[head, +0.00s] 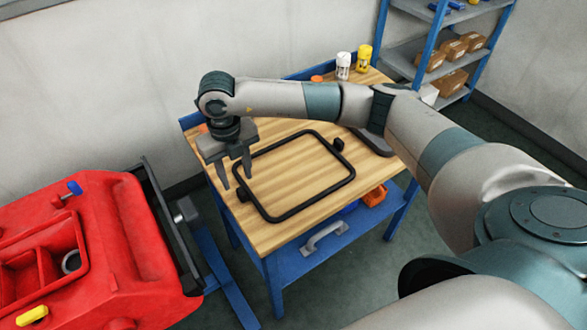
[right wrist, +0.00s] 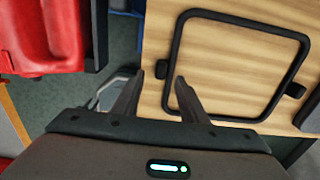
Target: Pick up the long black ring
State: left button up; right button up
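The long black ring (head: 313,205) is a rounded rectangular frame with a small block on each of two opposite sides. It lies flat on the wooden top of the blue workbench (head: 262,230). In the right wrist view the ring (right wrist: 240,18) lies ahead of the fingers. My right gripper (head: 236,183) is open and empty, pointing down above the bench's left part, by the ring's left side block. In the right wrist view its fingers (right wrist: 155,92) are spread, with the side block (right wrist: 161,69) showing beyond the gap. My left gripper is not in view.
A red scrubber tank (head: 95,250) stands left of the bench. White (head: 343,65) and yellow (head: 364,57) containers stand at the bench's back. A dark flat object (head: 374,142) lies right of the ring. A blue shelf (head: 440,50) holds cardboard boxes at the back right.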

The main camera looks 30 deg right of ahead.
aim_at(241, 191)
jog(key=shift+s+d+f+p, duration=0.1)
jog(key=shift+f+p, duration=0.8)
jog(key=shift+p, duration=0.1)
notch_tip(241, 191, down, 2)
jog(key=shift+f+p, duration=0.1)
jog(key=shift+p, duration=0.4)
jog(key=shift+f, duration=0.6)
grip_shut()
